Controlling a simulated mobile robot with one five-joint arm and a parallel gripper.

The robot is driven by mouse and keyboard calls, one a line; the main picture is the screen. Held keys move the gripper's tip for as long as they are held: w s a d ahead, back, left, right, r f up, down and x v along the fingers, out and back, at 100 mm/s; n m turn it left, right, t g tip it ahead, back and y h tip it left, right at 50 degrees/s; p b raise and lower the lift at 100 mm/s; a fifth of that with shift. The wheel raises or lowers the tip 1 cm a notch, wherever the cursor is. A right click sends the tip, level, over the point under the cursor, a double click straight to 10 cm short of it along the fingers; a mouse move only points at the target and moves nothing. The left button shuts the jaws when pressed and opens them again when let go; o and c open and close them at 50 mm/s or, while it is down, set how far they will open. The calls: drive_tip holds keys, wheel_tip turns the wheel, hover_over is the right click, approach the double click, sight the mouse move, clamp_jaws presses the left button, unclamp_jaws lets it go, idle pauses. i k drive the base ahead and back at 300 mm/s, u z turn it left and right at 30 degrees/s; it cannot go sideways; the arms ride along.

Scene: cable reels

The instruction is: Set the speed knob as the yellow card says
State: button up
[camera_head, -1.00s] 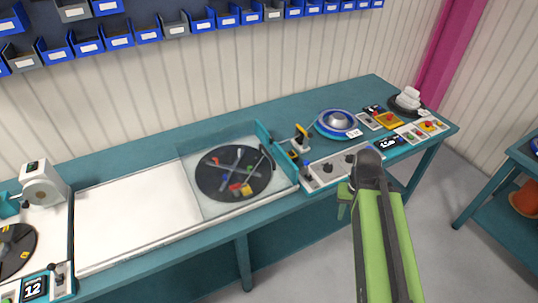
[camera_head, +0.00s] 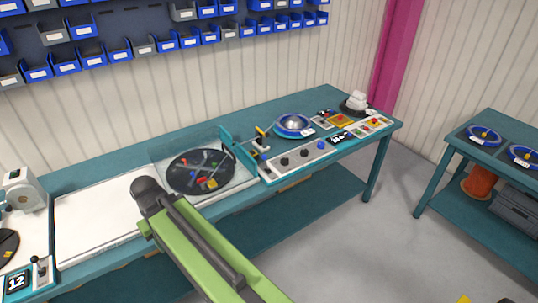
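A pale control strip (camera_head: 296,160) runs along the bench's front edge, right of the round dark turntable. On it I see two black knobs (camera_head: 303,152) and a blue knob (camera_head: 321,145); their markings are too small to read. A small yellow-orange square (camera_head: 340,120) lies farther right, with buttons around it; I cannot tell whether it is the yellow card. A yellow patch also shows at the bottom edge (camera_head: 463,299), cut off by the frame. My green arm reaches from the bottom toward the left part of the bench. I cannot make out my gripper's fingers.
The dark turntable (camera_head: 187,177) with coloured pieces stands behind a clear guard. A blue reel (camera_head: 293,124) and a white stack (camera_head: 356,102) sit at the right end. Another table (camera_head: 437,187) stands right, across open floor (camera_head: 385,235). Blue bins hang on the wall.

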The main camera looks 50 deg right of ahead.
sight(304, 151)
drive_tip(key=z, duration=0.2)
drive_tip(key=i, duration=1)
drive_tip(key=u, duration=0.3)
